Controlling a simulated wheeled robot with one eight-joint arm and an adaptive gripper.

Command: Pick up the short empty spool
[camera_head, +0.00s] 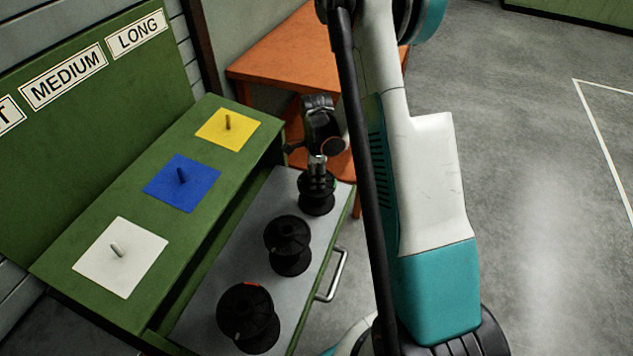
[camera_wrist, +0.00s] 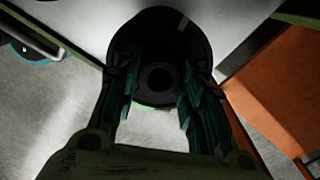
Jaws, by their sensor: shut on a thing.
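Three black spools stand in a row in the open drawer: a far spool (camera_head: 317,204), a middle spool (camera_head: 289,262) and a near spool (camera_head: 250,330). My gripper (camera_head: 317,172) points down at the far spool, with its fingers at the top of it. In the wrist view, the fingers (camera_wrist: 157,95) lie on both sides of this spool (camera_wrist: 160,25), which shows its round flange and central hole. My gripper is shut on it. A bit of green shows at its edge. I cannot tell whether its base touches the drawer.
The green bench holds white (camera_head: 95,265), blue (camera_head: 190,195) and yellow (camera_head: 245,135) squares, each with a peg. MEDIUM and LONG signs hang behind. The drawer handle (camera_head: 333,275) sticks out to the right. An orange table (camera_head: 270,65) stands beyond; grey floor is clear at right.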

